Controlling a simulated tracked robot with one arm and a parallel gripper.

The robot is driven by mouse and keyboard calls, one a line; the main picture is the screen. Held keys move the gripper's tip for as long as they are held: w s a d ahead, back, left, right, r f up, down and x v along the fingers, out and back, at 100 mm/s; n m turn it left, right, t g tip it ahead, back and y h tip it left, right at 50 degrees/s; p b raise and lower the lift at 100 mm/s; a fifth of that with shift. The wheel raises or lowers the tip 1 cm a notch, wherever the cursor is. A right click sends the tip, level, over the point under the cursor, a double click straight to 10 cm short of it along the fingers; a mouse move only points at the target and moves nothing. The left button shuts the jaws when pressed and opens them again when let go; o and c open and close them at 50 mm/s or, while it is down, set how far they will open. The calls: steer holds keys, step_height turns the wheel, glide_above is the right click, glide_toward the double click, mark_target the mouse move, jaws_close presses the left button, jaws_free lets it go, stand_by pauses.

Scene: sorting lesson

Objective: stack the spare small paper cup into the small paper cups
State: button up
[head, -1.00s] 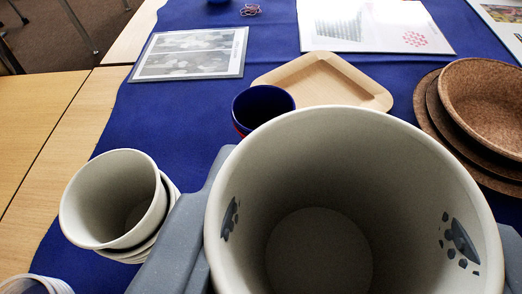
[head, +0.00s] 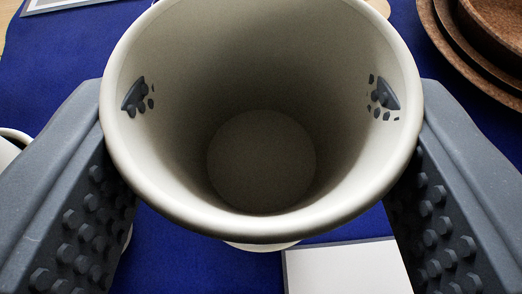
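My gripper (head: 260,105) is shut on a white paper cup (head: 260,222), one grey finger on each side. The cup's open mouth faces the camera, and dark bits of the finger pads show through its inner wall. Another white cup (head: 10,145) shows in part at the left edge, mostly hidden behind the left finger. A thin white curved edge (head: 262,246) shows just below the held cup's near rim. I cannot tell what it belongs to. The held cup hides what lies under it.
A blue cloth (head: 190,262) covers the table. Stacked brown cork-like dishes (head: 450,55) stand at the upper right. A white sheet with a grey border (head: 345,270) lies at the bottom centre, and a printed card (head: 75,5) at the upper left.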

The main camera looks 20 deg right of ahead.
mark_target(261, 164)
steer(key=shift+f, duration=1.15)
steer(key=shift+f, duration=0.35)
steer(key=shift+f+b, duration=0.3)
steer(key=shift+b, duration=0.05)
steer(key=o, duration=0.9)
steer(key=shift+o, duration=0.2)
steer(key=shift+r, duration=0.2)
